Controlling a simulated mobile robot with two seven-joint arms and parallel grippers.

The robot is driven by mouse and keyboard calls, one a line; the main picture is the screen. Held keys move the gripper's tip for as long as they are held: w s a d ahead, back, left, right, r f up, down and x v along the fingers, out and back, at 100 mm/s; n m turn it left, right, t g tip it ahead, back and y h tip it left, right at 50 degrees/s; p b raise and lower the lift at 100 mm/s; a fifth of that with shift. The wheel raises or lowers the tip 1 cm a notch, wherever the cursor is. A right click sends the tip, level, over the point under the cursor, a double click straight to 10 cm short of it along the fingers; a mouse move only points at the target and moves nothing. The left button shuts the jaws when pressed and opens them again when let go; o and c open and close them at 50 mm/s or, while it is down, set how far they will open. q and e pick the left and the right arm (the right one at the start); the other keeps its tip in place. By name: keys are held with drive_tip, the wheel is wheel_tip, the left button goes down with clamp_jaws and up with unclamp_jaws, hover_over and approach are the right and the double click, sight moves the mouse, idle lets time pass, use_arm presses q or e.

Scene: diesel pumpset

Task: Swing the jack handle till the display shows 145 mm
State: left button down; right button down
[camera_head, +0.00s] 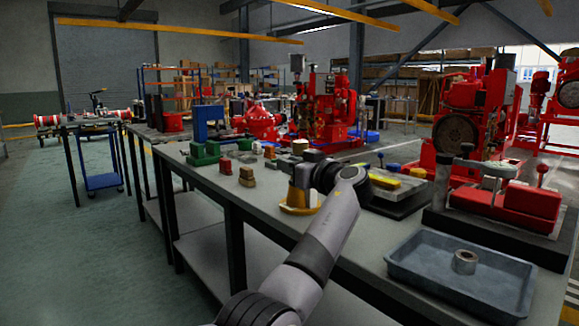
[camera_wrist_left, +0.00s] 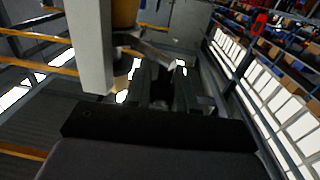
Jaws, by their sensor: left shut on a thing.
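My left gripper (camera_head: 308,163) is over the grey workbench, its arm reaching in from the bottom of the head view. A yellow jack-like body with a round base (camera_head: 296,208) stands on the bench just below and behind the gripper, partly hidden by it. In the left wrist view, the dark fingers of my left gripper (camera_wrist_left: 165,88) are closed around the end of a grey bar, likely the jack handle (camera_wrist_left: 150,47). A pale upright column (camera_wrist_left: 90,45) and an orange-yellow part (camera_wrist_left: 125,12) are beside it. I cannot make out a display or a reading. My right gripper is out of view.
A blue-grey tray (camera_head: 410,267) with a metal ring (camera_head: 464,262) lies at the bench's right front. A red vise-like fixture (camera_head: 520,205) stands behind it. The floor at left is open.

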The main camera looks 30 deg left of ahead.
use_arm(q)
drive_tip(key=shift+w+d+r+n+g+y, duration=0.1)
drive_tip(key=shift+d+r+n+g+y, duration=0.15)
drive_tip(key=shift+r+g, duration=0.2)
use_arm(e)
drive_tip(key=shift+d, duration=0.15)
use_arm(q)
drive_tip(key=shift+n, duration=0.25)
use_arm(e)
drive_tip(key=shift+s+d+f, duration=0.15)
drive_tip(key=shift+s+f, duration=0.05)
use_arm(q)
drive_tip(key=c, duration=1.2)
unclamp_jaws()
drive_tip(key=shift+c, duration=0.2)
drive_tip(key=shift+f, duration=0.1)
drive_tip(key=shift+d+f, duration=0.1)
drive_tip(key=shift+d, duration=0.2)
drive_tip(key=v, duration=0.6)
drive_tip(key=shift+d+p, duration=0.3)
drive_tip(key=shift+d, duration=0.05)
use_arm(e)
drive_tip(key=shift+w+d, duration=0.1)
